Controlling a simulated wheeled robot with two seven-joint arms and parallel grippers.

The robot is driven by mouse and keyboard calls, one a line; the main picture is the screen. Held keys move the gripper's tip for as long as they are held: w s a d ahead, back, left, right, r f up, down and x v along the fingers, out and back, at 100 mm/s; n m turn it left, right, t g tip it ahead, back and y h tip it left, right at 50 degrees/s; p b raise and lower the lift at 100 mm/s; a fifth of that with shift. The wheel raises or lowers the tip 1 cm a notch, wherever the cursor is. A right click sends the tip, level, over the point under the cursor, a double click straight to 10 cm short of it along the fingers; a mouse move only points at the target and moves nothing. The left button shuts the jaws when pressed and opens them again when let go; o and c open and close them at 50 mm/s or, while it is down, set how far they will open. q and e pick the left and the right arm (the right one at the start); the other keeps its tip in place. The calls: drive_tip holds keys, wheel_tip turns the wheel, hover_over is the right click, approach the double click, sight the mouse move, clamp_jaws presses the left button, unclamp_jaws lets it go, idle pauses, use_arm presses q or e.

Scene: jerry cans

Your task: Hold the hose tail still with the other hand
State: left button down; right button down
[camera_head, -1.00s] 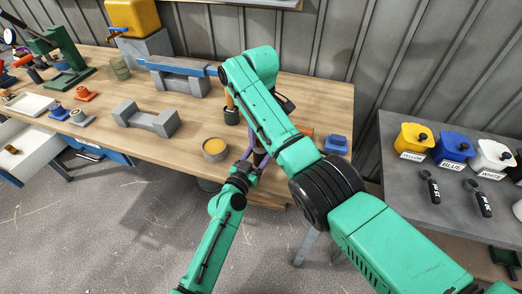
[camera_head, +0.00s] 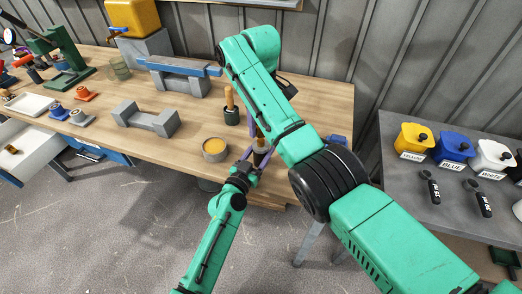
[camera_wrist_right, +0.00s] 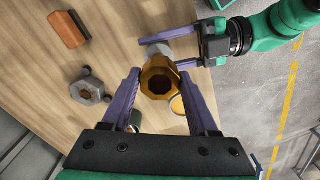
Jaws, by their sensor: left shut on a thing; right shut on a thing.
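The hose tail (camera_wrist_right: 157,49) is a pale grey stub held between the purple fingers of my left gripper (camera_wrist_right: 165,50), which comes in from the top right in the right wrist view. A brass hex nut (camera_wrist_right: 159,78) with an open bore sits between the fingertips of my right gripper (camera_wrist_right: 160,80), which is shut on it. The two grippers are close together. In the head view my left gripper (camera_head: 257,155) is at the bench's front edge; a brass-brown part (camera_head: 262,145) shows there. My right gripper is mostly hidden by its own arm.
The wooden bench (camera_head: 185,95) carries a round tin (camera_head: 214,149), a cup with a wooden handle (camera_head: 231,113) and a grey block (camera_head: 146,119). A grey hex fitting (camera_wrist_right: 88,91) and orange block (camera_wrist_right: 68,30) lie near the right gripper. Coloured cans stand on the right table.

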use_arm(q)
drive_tip(key=shift+s+f, duration=0.1)
drive_tip(key=shift+f, duration=0.25)
use_arm(e)
drive_tip(key=shift+r, duration=0.4)
wheel_tip(320, 180, up, 8)
idle(0.4)
use_arm(q)
drive_tip(key=shift+c, duration=1.1)
unclamp_jaws()
drive_tip(key=shift+o, duration=0.6)
drive_tip(key=shift+w+r, duration=0.1)
drive_tip(key=shift+w, duration=0.1)
use_arm(e)
drive_tip(key=shift+w+f, duration=0.1)
drive_tip(key=shift+w, duration=0.1)
use_arm(q)
drive_tip(key=v, duration=1.2)
